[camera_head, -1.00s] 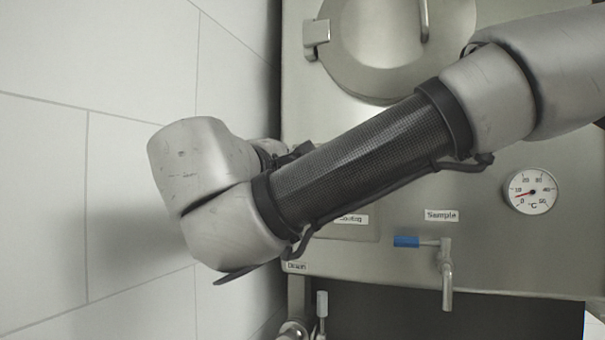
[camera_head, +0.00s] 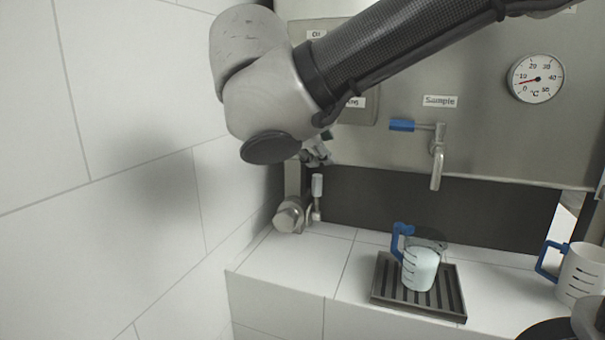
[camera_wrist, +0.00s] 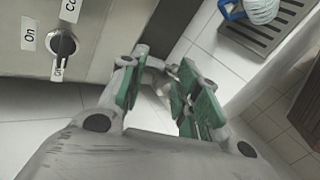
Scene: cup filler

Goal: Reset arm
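My gripper shows in the wrist view (camera_wrist: 160,95) with its green-padded fingers spread apart and nothing between them. In the head view my arm crosses the top of the picture, and its wrist hangs in front of the machine's left side; the gripper there is mostly hidden behind it. A jug with a blue handle (camera_head: 419,268), filled with something whitish, stands upright on a dark drip tray (camera_head: 445,315) under the sample tap (camera_head: 437,165). My gripper is apart from the jug. The tray and part of the jug also show at the top right of the wrist view.
A second white jug with a blue handle (camera_head: 582,275) stands at the right. The tap has a blue lever (camera_head: 402,126). A steel valve (camera_head: 290,215) sits at the back left. A dial thermometer (camera_head: 537,79) is on the machine. The tiled counter left of the tray is clear.

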